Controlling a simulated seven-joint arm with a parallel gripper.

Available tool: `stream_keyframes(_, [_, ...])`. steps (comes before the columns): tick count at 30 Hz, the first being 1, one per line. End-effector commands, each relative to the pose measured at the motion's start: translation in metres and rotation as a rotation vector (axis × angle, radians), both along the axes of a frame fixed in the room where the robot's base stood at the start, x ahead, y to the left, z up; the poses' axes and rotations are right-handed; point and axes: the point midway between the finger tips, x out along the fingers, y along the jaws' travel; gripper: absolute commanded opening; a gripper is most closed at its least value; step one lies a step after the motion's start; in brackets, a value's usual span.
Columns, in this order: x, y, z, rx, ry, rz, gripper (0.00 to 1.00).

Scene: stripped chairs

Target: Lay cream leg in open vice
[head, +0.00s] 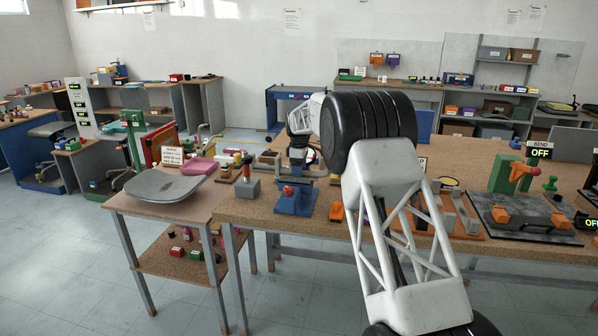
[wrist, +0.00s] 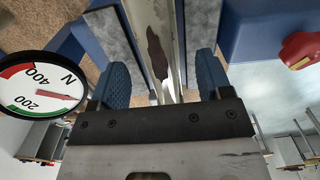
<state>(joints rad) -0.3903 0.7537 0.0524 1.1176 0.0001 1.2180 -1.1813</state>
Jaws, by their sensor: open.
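The blue vice (head: 296,199) stands at the front left of the long bench, and its grey-faced jaws (wrist: 119,45) are apart in the wrist view. A cream leg (wrist: 140,18) with a dark brown patch runs lengthwise between the jaws. My gripper (wrist: 162,68) is open, with one blue finger on each side of the leg and a gap beside it. Whether the leg rests on the vice floor cannot be told. In the head view my gripper is small and partly hidden above the vice, and the leg is not clear there.
A round force dial (wrist: 40,97) is beside the vice, and a red knob (wrist: 300,50) is at the right in the wrist view. A small table with a grey seat shell (head: 165,184) stands left. Orange clamps on a dark plate (head: 525,215) lie right.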

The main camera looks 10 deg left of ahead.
Motion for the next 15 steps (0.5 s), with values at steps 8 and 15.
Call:
stream_keyframes(8, [0.000, 0.000, 0.036, 0.001, -0.002, 0.000, 0.72])
stream_keyframes(15, [0.000, 0.000, 0.060, 0.000, -0.001, 0.000, 0.72])
